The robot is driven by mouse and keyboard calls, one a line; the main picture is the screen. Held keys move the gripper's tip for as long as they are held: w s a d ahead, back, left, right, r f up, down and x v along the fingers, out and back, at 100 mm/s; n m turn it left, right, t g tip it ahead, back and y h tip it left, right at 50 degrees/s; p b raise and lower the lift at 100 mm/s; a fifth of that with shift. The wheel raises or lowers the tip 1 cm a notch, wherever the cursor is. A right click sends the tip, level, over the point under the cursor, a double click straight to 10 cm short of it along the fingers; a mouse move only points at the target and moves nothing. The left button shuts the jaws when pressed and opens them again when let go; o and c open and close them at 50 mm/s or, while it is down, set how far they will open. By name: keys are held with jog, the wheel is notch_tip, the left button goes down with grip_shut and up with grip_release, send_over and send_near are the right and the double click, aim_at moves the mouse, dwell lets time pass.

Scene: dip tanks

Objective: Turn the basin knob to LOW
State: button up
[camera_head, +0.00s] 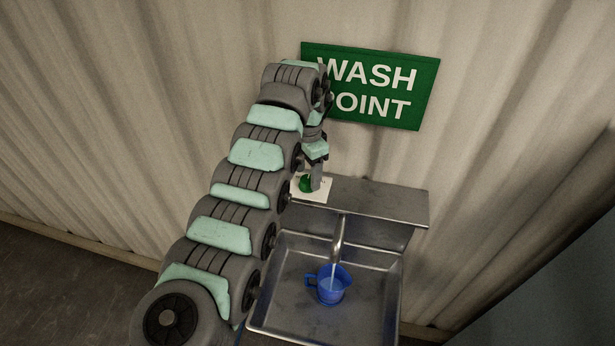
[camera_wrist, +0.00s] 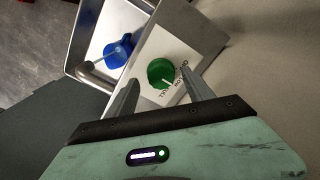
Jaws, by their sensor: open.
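The green basin knob (camera_head: 305,183) sits on a white label plate (camera_head: 322,192) on the ledge behind the basin. In the wrist view the knob (camera_wrist: 160,70) is round with a white pointer line on the side nearer the gripper. Some lettering on the plate (camera_wrist: 178,86) shows, but I cannot read it all. My gripper (camera_head: 316,181) points down at the knob. In the wrist view my gripper (camera_wrist: 160,77) is open, one finger to each side of the knob; I cannot tell whether either touches it.
A metal basin (camera_head: 283,308) stands below the ledge (camera_head: 385,201). A spout (camera_head: 338,238) runs a stream of water into a blue mug (camera_head: 333,292) in the basin. A green WASH POINT sign (camera_head: 418,101) hangs on the corrugated wall, partly behind my arm.

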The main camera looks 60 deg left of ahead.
aim_at(307, 180)
notch_tip(307, 180, up, 9)
jog(key=b, duration=0.1)
jog(key=shift+s, duration=0.1)
dwell(0.7)
